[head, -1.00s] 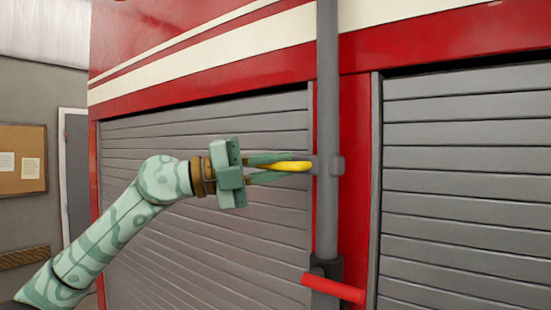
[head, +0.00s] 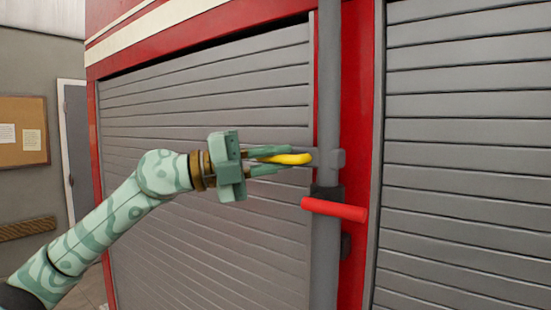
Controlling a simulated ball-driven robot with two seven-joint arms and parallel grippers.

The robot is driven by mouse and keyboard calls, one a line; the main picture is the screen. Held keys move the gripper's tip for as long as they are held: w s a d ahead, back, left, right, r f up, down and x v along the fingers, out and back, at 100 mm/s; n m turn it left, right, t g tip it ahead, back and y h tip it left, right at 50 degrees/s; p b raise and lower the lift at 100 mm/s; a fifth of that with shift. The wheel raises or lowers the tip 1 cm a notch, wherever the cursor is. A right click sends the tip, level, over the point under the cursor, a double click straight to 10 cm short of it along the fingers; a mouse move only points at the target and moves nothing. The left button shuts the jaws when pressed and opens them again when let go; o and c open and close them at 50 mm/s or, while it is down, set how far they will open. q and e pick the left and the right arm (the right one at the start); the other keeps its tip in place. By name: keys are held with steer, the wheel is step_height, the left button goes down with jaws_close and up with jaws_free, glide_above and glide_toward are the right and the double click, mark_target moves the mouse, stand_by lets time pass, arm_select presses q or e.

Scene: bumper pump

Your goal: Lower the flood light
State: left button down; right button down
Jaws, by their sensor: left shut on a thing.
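A grey vertical mast (head: 327,90) runs down the side of the red vehicle. A yellow handle (head: 299,158) sticks out to the left of it, joined at a grey collar (head: 337,159). My left gripper (head: 287,158) comes in from the left and is shut on the yellow handle, one finger above and one below it. A red lever (head: 334,210) sits on a dark clamp just below the collar and lies nearly level, pointing right. The flood light itself is out of the picture. My right gripper does not show.
Grey slatted shutters (head: 200,150) stand close behind my left gripper, and more slats (head: 465,150) are right of the mast. A red frame strip (head: 356,100) lies behind the mast. A cork board (head: 22,145) hangs on the far left wall.

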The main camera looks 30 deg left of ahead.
arm_select(q)
steer(key=c, duration=1.4)
jaws_free()
steer(key=shift+f, duration=0.45)
steer(key=shift+w, duration=0.1)
steer(key=shift+r, duration=0.15)
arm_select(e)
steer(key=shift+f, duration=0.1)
